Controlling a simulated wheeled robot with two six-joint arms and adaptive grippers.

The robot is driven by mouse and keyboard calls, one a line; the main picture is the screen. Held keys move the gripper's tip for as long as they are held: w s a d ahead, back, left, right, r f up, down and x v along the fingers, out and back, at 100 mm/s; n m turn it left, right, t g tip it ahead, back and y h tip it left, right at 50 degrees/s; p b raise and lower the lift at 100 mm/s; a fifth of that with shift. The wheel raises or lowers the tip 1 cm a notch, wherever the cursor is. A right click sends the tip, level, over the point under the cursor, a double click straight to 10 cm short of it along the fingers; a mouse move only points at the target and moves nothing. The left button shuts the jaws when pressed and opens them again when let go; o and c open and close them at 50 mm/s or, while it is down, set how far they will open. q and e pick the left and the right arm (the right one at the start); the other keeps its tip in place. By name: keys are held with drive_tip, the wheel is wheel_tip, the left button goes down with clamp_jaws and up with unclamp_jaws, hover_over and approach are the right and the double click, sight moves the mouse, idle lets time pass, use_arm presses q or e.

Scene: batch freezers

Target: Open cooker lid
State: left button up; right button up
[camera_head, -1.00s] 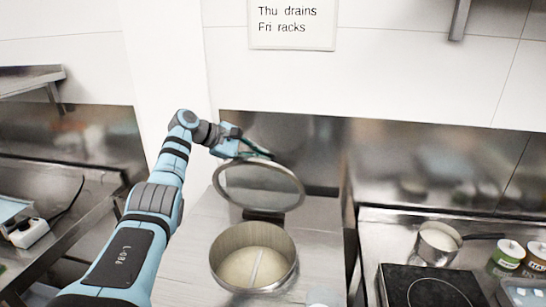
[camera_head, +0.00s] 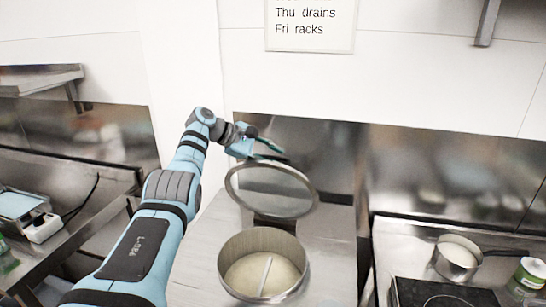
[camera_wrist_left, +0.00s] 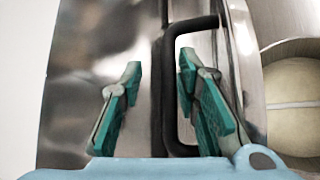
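The cooker (camera_head: 228,277) is a round steel pot with pale contents and a light stick or bar across them. Its round lid (camera_head: 314,200), with a steel rim, stands raised and tilted up at the back, so the pot mouth is uncovered. My left gripper (camera_head: 270,148) is behind the lid's upper edge, its fingers partly hidden in the head view. In the left wrist view my teal fingers (camera_wrist_left: 160,95) are open and apart, with the dark handle bar (camera_wrist_left: 170,60) between them. The pot also shows at the right there (camera_wrist_left: 295,115). My right gripper is not in view.
A steel counter (camera_head: 330,265) carries the cooker, with a steel wall panel close behind. To the right are a small saucepan (camera_head: 457,257), a dark hob (camera_head: 440,293) and a green-labelled tub (camera_head: 530,272). A white device (camera_head: 42,228) stands at the far left.

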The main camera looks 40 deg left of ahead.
use_arm(q)
drive_tip(key=v, duration=1.2)
drive_tip(key=shift+w, duration=0.1)
